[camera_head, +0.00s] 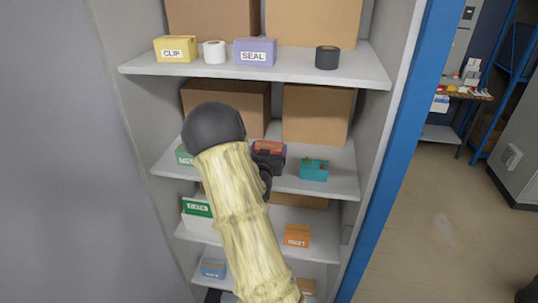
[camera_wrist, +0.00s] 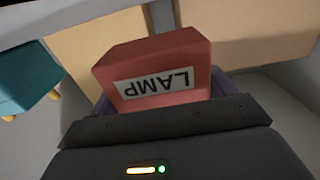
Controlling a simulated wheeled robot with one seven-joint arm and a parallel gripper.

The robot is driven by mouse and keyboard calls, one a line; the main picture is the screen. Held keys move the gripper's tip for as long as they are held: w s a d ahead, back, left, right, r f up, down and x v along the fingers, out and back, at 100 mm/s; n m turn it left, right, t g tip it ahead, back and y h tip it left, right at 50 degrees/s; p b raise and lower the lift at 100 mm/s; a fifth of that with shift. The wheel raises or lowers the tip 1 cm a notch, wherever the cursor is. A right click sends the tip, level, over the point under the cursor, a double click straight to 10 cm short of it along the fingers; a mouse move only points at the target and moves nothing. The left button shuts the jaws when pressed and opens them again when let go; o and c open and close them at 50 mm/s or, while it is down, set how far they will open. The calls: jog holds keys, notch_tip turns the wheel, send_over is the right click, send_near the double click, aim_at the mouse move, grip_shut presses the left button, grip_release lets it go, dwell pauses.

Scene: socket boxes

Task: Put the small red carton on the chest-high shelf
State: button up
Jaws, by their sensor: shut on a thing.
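The small red carton (camera_wrist: 155,65) has a white label reading LAMP, which appears upside down in the wrist view. My gripper (camera_wrist: 165,115) is shut on it; the dark gripper body hides the carton's near end. In the head view, the red carton (camera_head: 268,147) shows just beyond my gripper (camera_head: 265,160), in front of or over the middle shelf (camera_head: 335,185). I cannot tell whether the carton touches the shelf. A purple part shows at both sides of the carton, mostly hidden.
A teal box (camera_head: 313,169) stands right of the carton, and a green carton (camera_head: 185,156) stands left. Large brown boxes (camera_head: 318,114) fill the back. The shelf above holds a yellow carton (camera_head: 175,49), tapes and a purple SEAL carton (camera_head: 255,51). An orange carton (camera_head: 297,235) stands below.

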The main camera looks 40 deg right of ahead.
jog(key=shift+f+p, duration=0.6)
jog(key=shift+f, duration=0.35)
jog(key=shift+w+d+f+p, duration=0.2)
jog(key=shift+f+p, duration=0.1)
jog(key=shift+p, duration=0.25)
jog(key=shift+s+f, duration=0.1)
jog(key=shift+f+b, duration=0.15)
jog(key=shift+b, duration=0.2)
jog(key=o, duration=0.9)
jog(key=shift+o, duration=0.2)
jog(key=shift+r, duration=0.2)
